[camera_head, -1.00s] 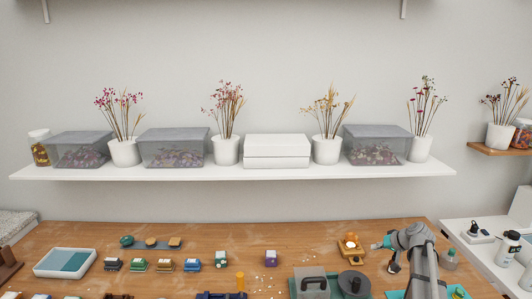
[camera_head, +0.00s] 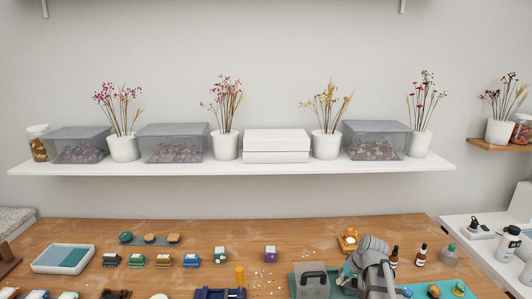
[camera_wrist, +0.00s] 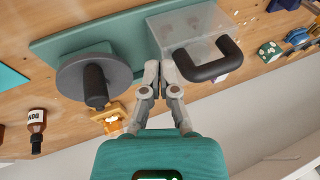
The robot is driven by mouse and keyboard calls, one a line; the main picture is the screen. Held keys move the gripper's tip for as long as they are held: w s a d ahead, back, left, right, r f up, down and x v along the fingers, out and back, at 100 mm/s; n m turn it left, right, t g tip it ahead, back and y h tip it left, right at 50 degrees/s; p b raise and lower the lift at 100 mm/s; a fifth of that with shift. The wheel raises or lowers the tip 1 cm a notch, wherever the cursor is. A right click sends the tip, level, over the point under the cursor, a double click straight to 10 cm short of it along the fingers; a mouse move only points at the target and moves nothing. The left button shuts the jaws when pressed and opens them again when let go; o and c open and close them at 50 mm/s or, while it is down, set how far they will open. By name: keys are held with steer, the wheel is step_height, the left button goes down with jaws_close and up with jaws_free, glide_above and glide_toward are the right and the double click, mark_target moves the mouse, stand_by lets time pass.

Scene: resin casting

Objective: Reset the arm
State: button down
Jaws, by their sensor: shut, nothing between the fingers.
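My gripper shows in the wrist view (camera_wrist: 162,72), with its two grey fingers together and nothing between them. It hangs above the workbench by the clear box (camera_wrist: 190,28) with a black handle and the grey round lid (camera_wrist: 70,78) with a black knob. Whether the fingertips touch the box cannot be told. In the head view my arm is at the lower right, and its bent links hide the fingertips. The clear box (camera_head: 311,284) stands just left of the arm there.
The wooden bench (camera_head: 225,240) carries small coloured pieces in a row. An orange piece on a wooden block (camera_head: 349,240) is behind my arm. Brown dropper bottles (camera_head: 420,256) stand to its right. A white shelf (camera_head: 230,171) with vases and boxes spans the wall above.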

steer(key=s+a+f+g+h+b, duration=0.1)
steer(key=s+a+f+h, duration=0.1)
steer(key=s+a, duration=0.2)
steer(key=s+a+f+g+h+b, duration=0.1)
steer(key=s+a, duration=0.3)
steer(key=s, duration=0.6)
steer(key=shift+f+g+h, duration=0.4)
steer(key=shift+f+g, duration=0.1)
steer(key=shift+s+d, duration=0.1)
